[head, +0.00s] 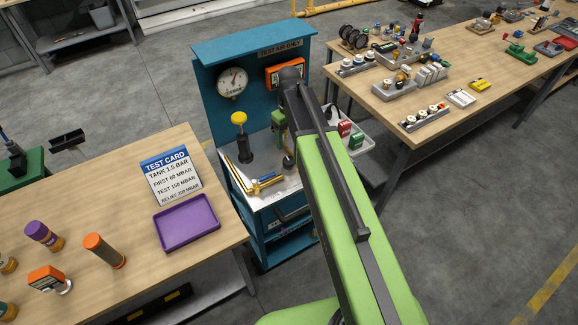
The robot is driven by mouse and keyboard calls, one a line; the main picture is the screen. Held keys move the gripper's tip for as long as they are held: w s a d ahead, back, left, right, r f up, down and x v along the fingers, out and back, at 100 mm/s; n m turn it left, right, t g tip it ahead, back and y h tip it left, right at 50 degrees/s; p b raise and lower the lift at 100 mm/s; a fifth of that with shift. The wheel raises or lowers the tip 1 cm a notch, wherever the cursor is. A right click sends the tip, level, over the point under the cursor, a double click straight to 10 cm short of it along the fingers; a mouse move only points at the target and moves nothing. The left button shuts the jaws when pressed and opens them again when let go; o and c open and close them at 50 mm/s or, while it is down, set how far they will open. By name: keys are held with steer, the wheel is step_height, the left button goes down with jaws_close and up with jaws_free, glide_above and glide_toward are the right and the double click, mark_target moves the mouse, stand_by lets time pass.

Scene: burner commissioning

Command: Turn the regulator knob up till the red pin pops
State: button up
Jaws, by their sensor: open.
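A yellow knob (239,118) tops a dark upright body on the left of the teal test bench's pale worktop; I cannot tell for sure that it is the regulator knob. I cannot make out a red pin. My arm reaches over the bench from the lower right. My gripper (288,161) points down over the worktop, right of the yellow knob and apart from it. It is open, its fingertips small and partly hidden by my arm. A round dial gauge (232,82) and an orange digital meter (286,72) sit on the back panel.
A test card (171,175) and an empty purple tray (187,222) are on the left wooden table. A white bin (361,143) stands right of the bench, beside a crowded table (444,133).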

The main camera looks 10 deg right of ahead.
mark_target(289, 160)
step_height(289, 160, down, 13)
steer(key=b, duration=1.1)
steer(key=shift+r, duration=0.1)
